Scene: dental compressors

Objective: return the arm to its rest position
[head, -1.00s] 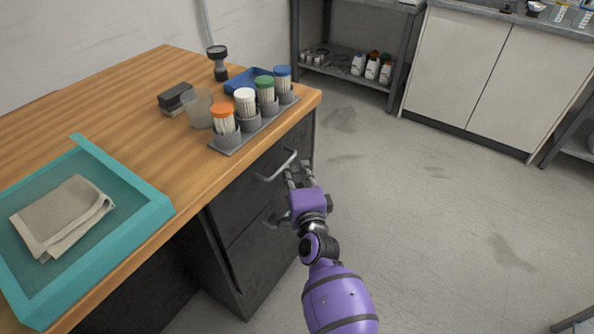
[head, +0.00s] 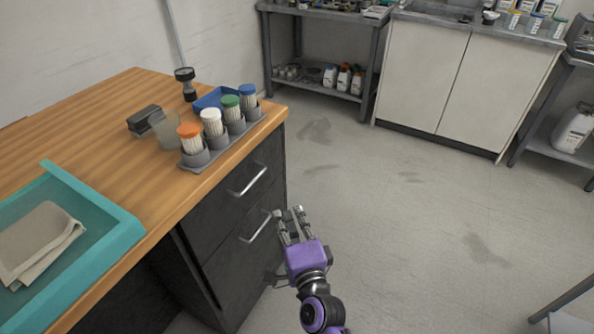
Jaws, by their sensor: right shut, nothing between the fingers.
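My right arm, purple and black, comes in from the bottom of the head view. Its gripper (head: 289,212) is shut and empty, in front of the drawer unit's right side. It is apart from the upper drawer handle (head: 249,180) and shows close to the right end of the lower drawer handle (head: 256,227); I cannot tell whether they touch. Both drawers of the dark drawer unit (head: 215,215) look closed. My left gripper is not in view.
The wooden desk (head: 95,118) bears a teal tray (head: 118,218) with a folded cloth (head: 38,242) and a rack (head: 222,150) of capped containers near its edge. The grey floor (head: 400,240) to the right is clear. White cabinets (head: 450,85) stand at the back.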

